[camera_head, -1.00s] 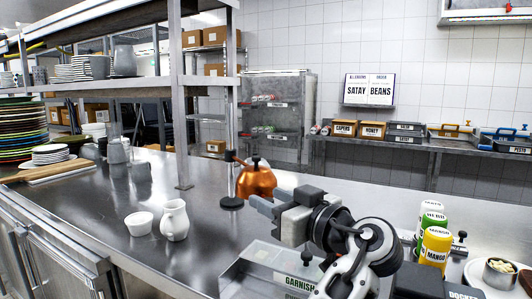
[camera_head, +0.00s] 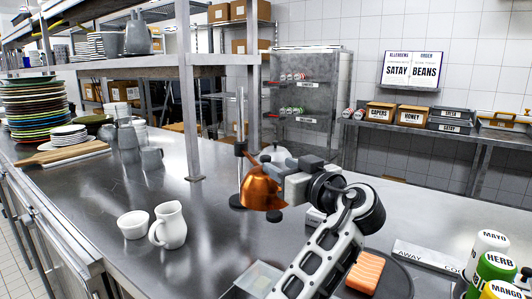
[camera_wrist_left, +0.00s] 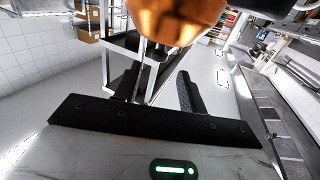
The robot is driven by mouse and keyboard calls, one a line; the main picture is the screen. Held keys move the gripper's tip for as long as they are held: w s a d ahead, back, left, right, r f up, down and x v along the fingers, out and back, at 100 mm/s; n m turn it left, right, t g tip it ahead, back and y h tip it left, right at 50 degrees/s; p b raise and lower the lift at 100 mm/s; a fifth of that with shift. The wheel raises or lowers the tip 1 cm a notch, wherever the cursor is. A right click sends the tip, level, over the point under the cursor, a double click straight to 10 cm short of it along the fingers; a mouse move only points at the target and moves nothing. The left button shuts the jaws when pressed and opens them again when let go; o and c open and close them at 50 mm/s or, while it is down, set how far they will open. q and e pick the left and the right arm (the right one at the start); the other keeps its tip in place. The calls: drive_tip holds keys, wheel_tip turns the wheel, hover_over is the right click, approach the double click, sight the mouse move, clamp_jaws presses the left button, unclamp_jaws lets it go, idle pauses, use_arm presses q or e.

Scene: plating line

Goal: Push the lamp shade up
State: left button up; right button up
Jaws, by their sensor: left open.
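The copper lamp shade (camera_head: 262,192) hangs on a thin post (camera_head: 240,150) with a dark round base, on the steel counter. It looks tilted. My left gripper (camera_head: 272,168) is at the shade's right side in the head view, its jaws apart. In the left wrist view the shade (camera_wrist_left: 178,18) fills the top middle, just beyond the two dark fingers of the open gripper (camera_wrist_left: 158,70). Nothing shows between the fingers. I cannot tell whether they touch the shade. My right gripper is not in view.
A white jug (camera_head: 170,226) and a white bowl (camera_head: 133,224) stand left of the lamp. A dark plate with a salmon piece (camera_head: 366,272) and sauce bottles (camera_head: 490,270) are at the lower right. A steel shelf post (camera_head: 188,120) rises behind.

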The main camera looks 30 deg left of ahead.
sight(269, 159)
use_arm(q)
drive_tip(key=p+x, duration=0.1)
drive_tip(key=x, duration=0.6)
clamp_jaws()
drive_tip(key=shift+w, duration=0.1)
